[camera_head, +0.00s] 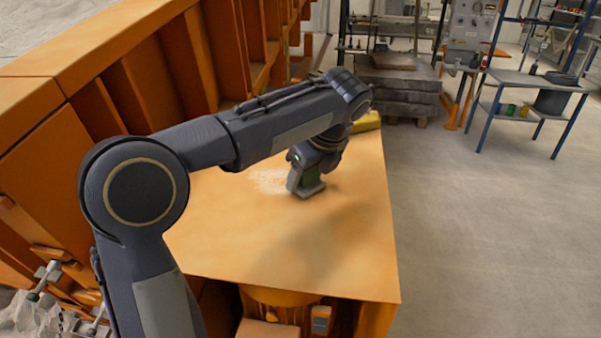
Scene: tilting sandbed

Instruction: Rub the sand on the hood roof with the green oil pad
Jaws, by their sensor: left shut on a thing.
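The hood roof (260,245) is a flat orange-tan panel in the middle of the head view. A pale, scattered patch of sand (268,180) lies on it, just left of my left gripper. My left gripper (306,186) is low over the roof and shut on the green oil pad (311,175), which is mostly hidden by the gripper. The pad seems to be at or very near the roof surface; I cannot tell whether it touches. My right gripper is not in view.
An orange ribbed wall (130,75) borders the roof on the left. A yellow block (367,121) sits at the roof's far edge. Stacked grey slabs (398,85) and a work table (535,80) stand beyond. Open grey floor (480,230) lies on the right.

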